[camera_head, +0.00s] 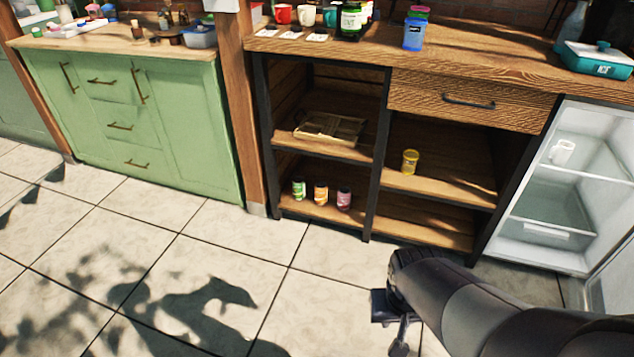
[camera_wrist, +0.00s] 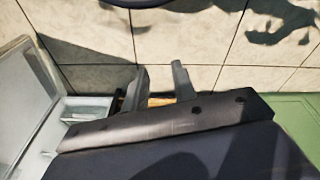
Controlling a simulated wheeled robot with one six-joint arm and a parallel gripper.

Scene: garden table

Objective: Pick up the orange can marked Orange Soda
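A small orange can (camera_head: 321,194) stands upright on the bottom left shelf of the wooden unit, between a green can (camera_head: 299,188) and a pink can (camera_head: 344,199). Its print is too small to read. My gripper (camera_head: 392,330) is low at the front right in the head view, over the floor tiles and well apart from the cans. In the wrist view, the two fingers of my gripper (camera_wrist: 160,84) stand apart with nothing held between them. The orange can cannot be made out in the wrist view.
The wooden unit (camera_head: 375,150) has dark uprights beside the cans and a shelf above with a flat wooden item (camera_head: 330,128). A yellow can (camera_head: 410,161) stands on the right shelf. An open white fridge (camera_head: 545,200) is at right. The tiled floor ahead is clear.

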